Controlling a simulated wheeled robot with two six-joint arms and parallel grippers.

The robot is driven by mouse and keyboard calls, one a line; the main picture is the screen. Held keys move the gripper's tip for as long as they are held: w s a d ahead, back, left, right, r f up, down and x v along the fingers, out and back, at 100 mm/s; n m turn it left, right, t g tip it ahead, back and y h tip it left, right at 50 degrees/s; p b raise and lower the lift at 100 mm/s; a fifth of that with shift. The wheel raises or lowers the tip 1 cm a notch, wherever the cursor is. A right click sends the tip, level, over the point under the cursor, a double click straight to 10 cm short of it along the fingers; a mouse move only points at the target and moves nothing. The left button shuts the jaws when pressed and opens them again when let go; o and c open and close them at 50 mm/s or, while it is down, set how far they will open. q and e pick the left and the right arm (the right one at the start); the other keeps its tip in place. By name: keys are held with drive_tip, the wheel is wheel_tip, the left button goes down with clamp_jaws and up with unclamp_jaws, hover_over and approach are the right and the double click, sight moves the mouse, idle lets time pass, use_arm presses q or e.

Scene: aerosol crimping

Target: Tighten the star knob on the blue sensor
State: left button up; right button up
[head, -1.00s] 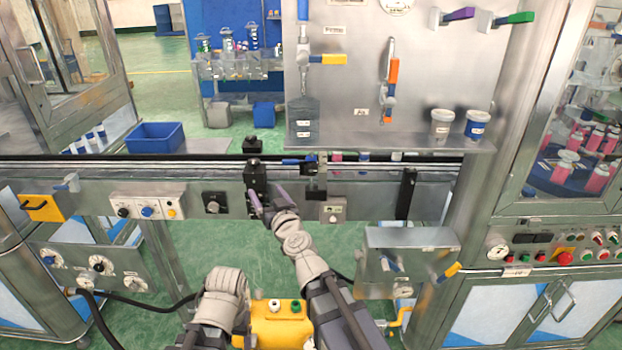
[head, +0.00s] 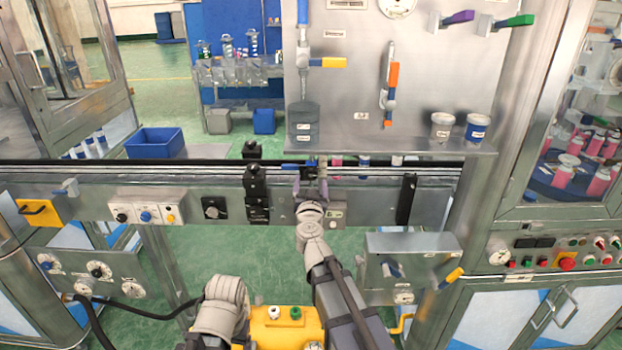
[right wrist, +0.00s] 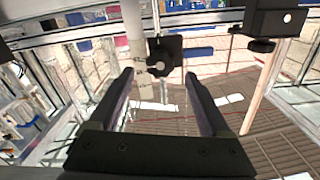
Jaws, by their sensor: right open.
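The blue sensor (head: 297,165) shows as a small blue bar at the conveyor rail in the head view. It joins a dark clamp block (head: 311,172). In the right wrist view a blue bar (right wrist: 198,52) lies beside a black clamp with a dark knob (right wrist: 163,58); its star shape is hard to make out. My right gripper (head: 310,188) is just below and in front of this clamp. It is open and empty; in the right wrist view the knob appears between and beyond its fingertips (right wrist: 160,77). Contact is not visible. My left gripper is not visible.
Black posts (head: 256,190) (head: 406,198) stand on the front of the rail (head: 365,205). A second black block (right wrist: 274,20) is at the upper right of the right wrist view. A metal box (head: 412,255) stands right of my right forearm. A blue bin (head: 155,141) is behind the rail.

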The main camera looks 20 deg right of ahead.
sight(311, 175)
drive_tip(key=x, duration=0.3)
drive_tip(key=shift+w+d, duration=0.1)
drive_tip(key=shift+w, duration=0.15)
clamp_jaws()
idle(0.5)
